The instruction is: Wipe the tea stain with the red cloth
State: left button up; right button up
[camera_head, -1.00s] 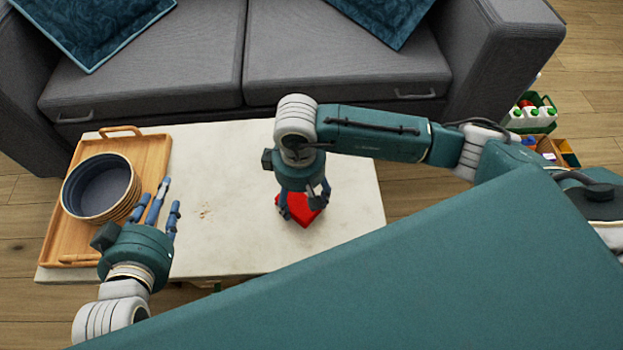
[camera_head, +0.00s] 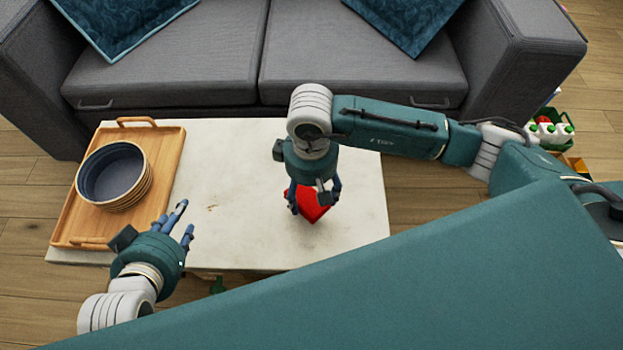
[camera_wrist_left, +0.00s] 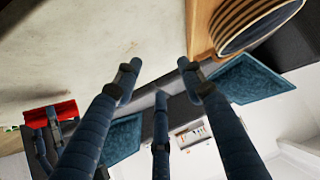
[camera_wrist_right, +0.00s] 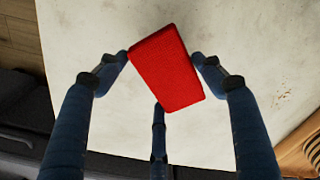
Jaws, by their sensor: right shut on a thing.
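The red cloth (camera_head: 313,207) is a folded block at the right part of the pale table. My right gripper (camera_head: 313,196) points down and is shut on it; in the right wrist view the cloth (camera_wrist_right: 168,68) sits between the fingertips. I cannot tell whether the cloth touches the tabletop. The tea stain (camera_head: 212,208) is a few small brown specks left of the cloth, uncovered; it also shows in the right wrist view (camera_wrist_right: 283,95). My left gripper (camera_head: 182,220) is open and empty by the tray's near right corner, fingers spread in the left wrist view (camera_wrist_left: 158,80).
A wooden tray (camera_head: 164,165) with stacked dark bowls (camera_head: 112,172) takes up the left end of the table (camera_head: 240,150). The tabletop between tray and cloth is clear apart from the stain. A grey sofa (camera_head: 180,70) stands behind. A green crate with bottles (camera_head: 548,130) is at far right.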

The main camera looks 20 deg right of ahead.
pick_arm(q)
jog(key=shift+g+y, duration=0.3)
jog(key=shift+g, duration=0.6)
jog(key=shift+s+a+f+p, duration=0.25)
jog(key=shift+s+f, duration=0.35)
jog(key=shift+s, duration=0.35)
jog(key=shift+s+a+f+p, duration=0.1)
jog(key=shift+s+a+f, duration=0.2)
jog(key=shift+s+f, duration=0.5)
pick_arm(e)
jog(key=shift+r, duration=0.75)
jog(key=shift+r+p, duration=0.3)
jog(key=shift+r, duration=0.9)
pick_arm(q)
jog(key=s+a+f+g, duration=0.1)
jog(key=s+g, duration=0.1)
jog(key=s, duration=0.3)
jog(key=s+a+f+g+y+p, duration=0.1)
jog(key=s+f+g, duration=0.1)
jog(key=s, duration=0.4)
jog(key=shift+n, duration=0.4)
pick_arm(e)
jog(key=shift+r, duration=0.55)
